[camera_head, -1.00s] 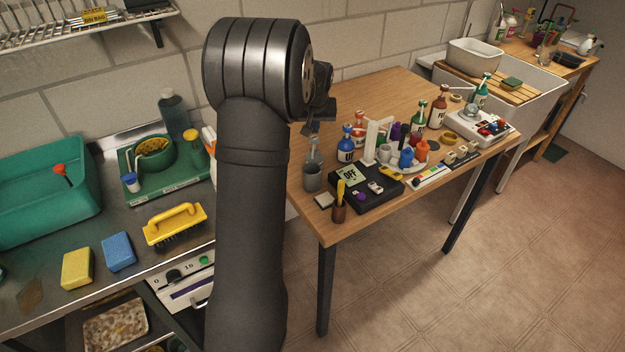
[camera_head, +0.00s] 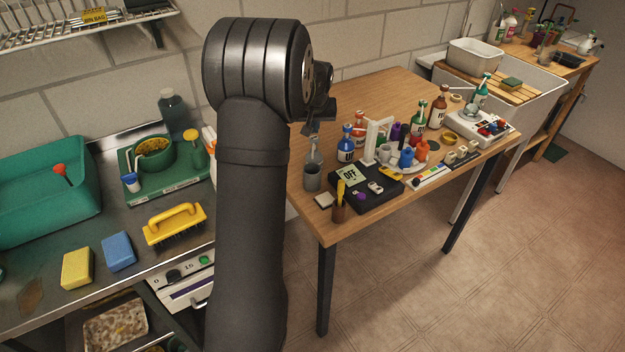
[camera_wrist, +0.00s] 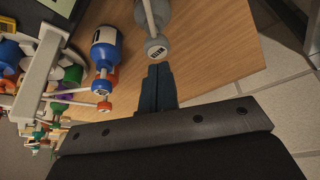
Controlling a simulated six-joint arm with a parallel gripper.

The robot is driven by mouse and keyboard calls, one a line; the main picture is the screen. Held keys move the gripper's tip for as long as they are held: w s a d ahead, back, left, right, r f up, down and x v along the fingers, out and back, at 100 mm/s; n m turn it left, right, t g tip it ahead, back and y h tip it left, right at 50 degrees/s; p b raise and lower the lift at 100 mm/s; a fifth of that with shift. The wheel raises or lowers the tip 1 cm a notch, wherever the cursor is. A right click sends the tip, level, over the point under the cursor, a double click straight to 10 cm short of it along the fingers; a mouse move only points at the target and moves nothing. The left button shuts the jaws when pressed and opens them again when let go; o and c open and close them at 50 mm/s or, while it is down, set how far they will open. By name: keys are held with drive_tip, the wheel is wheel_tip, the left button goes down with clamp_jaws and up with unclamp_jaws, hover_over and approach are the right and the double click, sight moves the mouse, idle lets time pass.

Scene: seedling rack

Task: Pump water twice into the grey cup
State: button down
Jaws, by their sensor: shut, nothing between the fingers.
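The grey cup (camera_head: 312,178) stands upright near the left edge of the wooden table; its inside is too small to read. A grey pump bottle (camera_head: 314,152) stands right behind it. My gripper (camera_head: 312,128) is just above the bottle in the head view, partly hidden by my own wrist. In the wrist view its fingers (camera_wrist: 160,72) are shut together with nothing between them. I cannot tell whether they touch the pump head.
The table's back is clear.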

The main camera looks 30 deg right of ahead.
drive_tip(key=shift+f, duration=0.1)
drive_tip(key=shift+f, duration=1.3)
drive_tip(key=shift+r, duration=1.35)
drive_tip(key=shift+f, duration=0.1)
drive_tip(key=shift+f, duration=1.25)
drive_tip(key=shift+r, duration=1.35)
